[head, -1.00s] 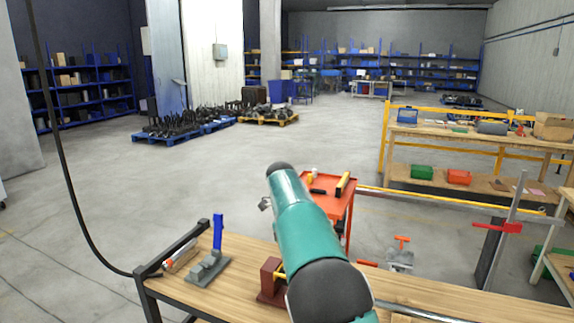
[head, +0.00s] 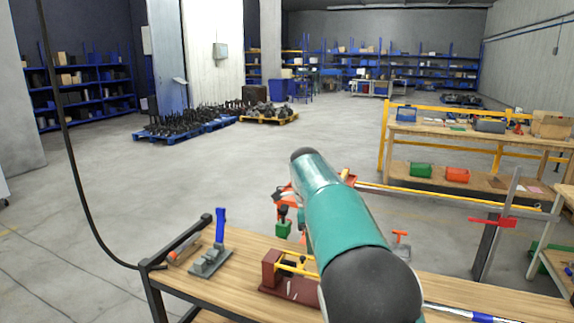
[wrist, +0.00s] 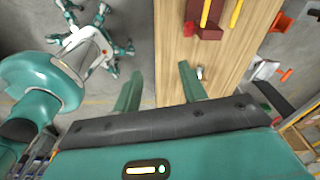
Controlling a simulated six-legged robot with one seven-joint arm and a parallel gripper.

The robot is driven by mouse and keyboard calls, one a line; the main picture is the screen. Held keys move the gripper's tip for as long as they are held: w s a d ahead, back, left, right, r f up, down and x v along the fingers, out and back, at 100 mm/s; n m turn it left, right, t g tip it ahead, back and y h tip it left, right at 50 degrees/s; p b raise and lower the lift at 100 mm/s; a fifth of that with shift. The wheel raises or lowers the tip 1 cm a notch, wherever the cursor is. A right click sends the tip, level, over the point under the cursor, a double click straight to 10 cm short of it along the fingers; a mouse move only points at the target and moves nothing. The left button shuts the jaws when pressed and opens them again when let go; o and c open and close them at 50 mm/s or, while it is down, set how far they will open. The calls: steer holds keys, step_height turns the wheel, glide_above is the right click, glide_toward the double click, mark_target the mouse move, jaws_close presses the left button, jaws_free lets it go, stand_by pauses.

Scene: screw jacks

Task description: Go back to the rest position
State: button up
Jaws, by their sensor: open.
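My gripper (wrist: 158,84) shows in the wrist view with its two teal fingers spread apart and nothing between them. The wooden bench (wrist: 176,48) lies beyond the fingers there. In the head view my teal arm reaches over the same bench (head: 410,292) and hides my gripper. The dark red jack with yellow bars (head: 288,287) stands on the bench just left of my arm. It also shows at the top of the wrist view (wrist: 207,30), apart from the fingers.
A grey jack with a blue handle (head: 212,259) stands on the bench's left part. A small green-based item (head: 284,229) is by its far edge. A red clamp on a post (head: 505,221) stands right. A hanging black cable (head: 75,165) is at left. Open floor lies beyond.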

steer(key=s+d+r+n+t+y, duration=0.1)
steer(key=s+d+r+n, duration=0.15)
steer(key=s, duration=0.35)
steer(key=s+d+r+n+t, duration=0.1)
steer(key=s+d+r+n, duration=0.1)
steer(key=s+d+n, duration=0.3)
steer(key=s+r+n+t+y, duration=0.1)
steer(key=s+r+n, duration=0.15)
steer(key=s, duration=0.45)
steer(key=s+d+f+n+t, duration=0.1)
steer(key=s+f+n, duration=0.2)
steer(key=s+n, duration=0.2)
steer(key=s+f+n+t, duration=0.1)
steer(key=s+f+n, duration=0.3)
steer(key=s, duration=0.8)
steer(key=shift+s+d+n+t+h, duration=0.3)
steer(key=shift+d+n+t+h, duration=0.1)
